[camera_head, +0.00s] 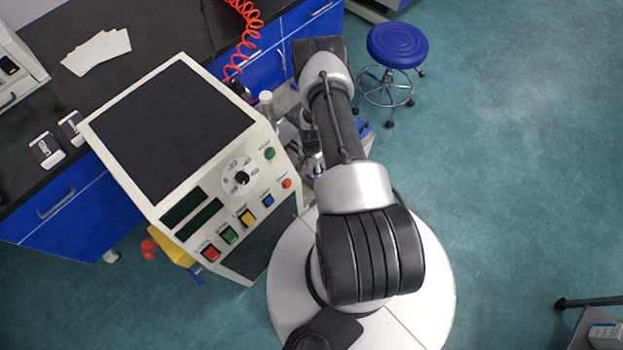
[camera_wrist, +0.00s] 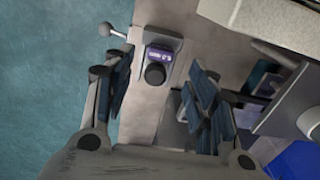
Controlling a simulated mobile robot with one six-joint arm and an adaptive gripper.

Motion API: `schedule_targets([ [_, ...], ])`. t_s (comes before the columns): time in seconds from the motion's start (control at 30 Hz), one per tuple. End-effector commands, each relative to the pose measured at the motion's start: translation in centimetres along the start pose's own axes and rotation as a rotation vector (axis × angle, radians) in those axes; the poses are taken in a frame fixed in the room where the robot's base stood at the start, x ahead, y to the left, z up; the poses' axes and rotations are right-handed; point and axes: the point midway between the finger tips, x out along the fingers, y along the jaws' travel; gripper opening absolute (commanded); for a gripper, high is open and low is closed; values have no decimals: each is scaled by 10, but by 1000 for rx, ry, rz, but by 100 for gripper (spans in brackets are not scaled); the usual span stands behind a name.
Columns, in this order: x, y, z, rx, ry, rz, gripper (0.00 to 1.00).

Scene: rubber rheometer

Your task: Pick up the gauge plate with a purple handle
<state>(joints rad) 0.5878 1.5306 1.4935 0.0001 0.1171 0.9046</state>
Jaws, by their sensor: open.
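My gripper (camera_wrist: 158,80) is open, with its two fingers spread apart in the wrist view. Between the fingertips is a small pale fixture with a purple patch (camera_wrist: 159,54) and a dark round knob below it. Another purple piece (camera_wrist: 258,74) lies in a dark recess to the right of the right finger. I cannot tell for sure which of these is the gauge plate's purple handle. Nothing is seen held between the fingers. In the head view my arm hides most of the area around the gripper.
The white control machine (camera_head: 190,150) with coloured buttons stands left of my arm. A black-topped blue bench (camera_head: 150,35) lies behind it, with white cards (camera_head: 97,50) on top. A red coiled hose (camera_head: 248,30) hangs nearby.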

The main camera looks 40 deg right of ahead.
Motion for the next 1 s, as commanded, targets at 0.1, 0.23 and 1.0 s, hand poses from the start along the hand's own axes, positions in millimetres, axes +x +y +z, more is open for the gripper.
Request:
schedule_targets([
  [0.1, 9, 0, 1, 0, -1, 1, 52],
  [0.23, 29, 1, 2, 0, -1, 1, 52],
  [1.0, 51, 1, 1, 0, 0, 0, 27],
])
